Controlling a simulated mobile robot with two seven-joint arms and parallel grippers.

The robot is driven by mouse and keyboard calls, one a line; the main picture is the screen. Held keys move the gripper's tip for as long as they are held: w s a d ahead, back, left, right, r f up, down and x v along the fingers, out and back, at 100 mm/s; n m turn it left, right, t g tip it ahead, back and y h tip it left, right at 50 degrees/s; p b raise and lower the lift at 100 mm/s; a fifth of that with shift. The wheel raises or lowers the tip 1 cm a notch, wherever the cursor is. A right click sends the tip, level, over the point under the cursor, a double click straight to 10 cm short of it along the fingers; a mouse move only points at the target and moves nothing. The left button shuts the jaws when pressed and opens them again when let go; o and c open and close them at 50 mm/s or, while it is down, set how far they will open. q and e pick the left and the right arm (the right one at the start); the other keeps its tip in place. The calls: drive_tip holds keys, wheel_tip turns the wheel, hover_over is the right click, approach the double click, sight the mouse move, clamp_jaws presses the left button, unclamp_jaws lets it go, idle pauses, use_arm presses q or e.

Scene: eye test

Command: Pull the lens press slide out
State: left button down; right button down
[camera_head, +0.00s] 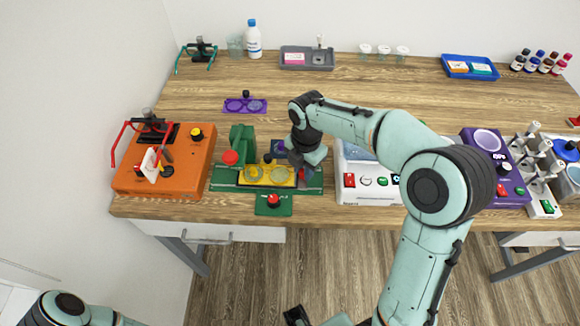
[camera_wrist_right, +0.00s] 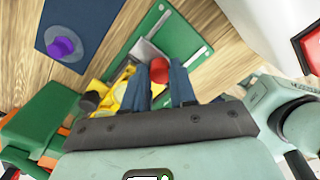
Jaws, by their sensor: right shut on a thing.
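The lens press has a green base (camera_head: 228,186), a green upright (camera_head: 241,141) and a red knob (camera_head: 230,157) at its left. Its yellow slide (camera_head: 267,183) lies flat on the base, right of the upright, with two round lens places. My right gripper (camera_head: 303,174) is at the slide's right end. In the right wrist view my right gripper (camera_wrist_right: 162,88) is shut on the slide's red handle (camera_wrist_right: 159,70), which shows between the fingertips. The yellow slide (camera_wrist_right: 122,92) is partly hidden behind the fingers there.
An orange device (camera_head: 180,180) stands left of the press, a white device (camera_head: 365,185) close to its right. A red button (camera_head: 273,200) is in front. A blue plate with a purple knob (camera_wrist_right: 61,47) lies behind. Silver rails (camera_wrist_right: 187,58) run along the base beyond the handle.

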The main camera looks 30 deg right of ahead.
drive_tip(key=s+d, duration=0.1)
drive_tip(key=d, duration=0.2)
drive_tip(key=s+d, duration=0.1)
drive_tip(key=shift+s+d, duration=0.15)
drive_tip(key=shift+s, duration=0.15)
use_arm(q)
drive_tip(key=shift+f, duration=0.15)
use_arm(e)
drive_tip(key=shift+d, duration=0.1)
drive_tip(key=c, duration=1.2)
unclamp_jaws()
use_arm(q)
drive_tip(key=shift+s, duration=0.1)
use_arm(e)
drive_tip(key=shift+r, duration=0.1)
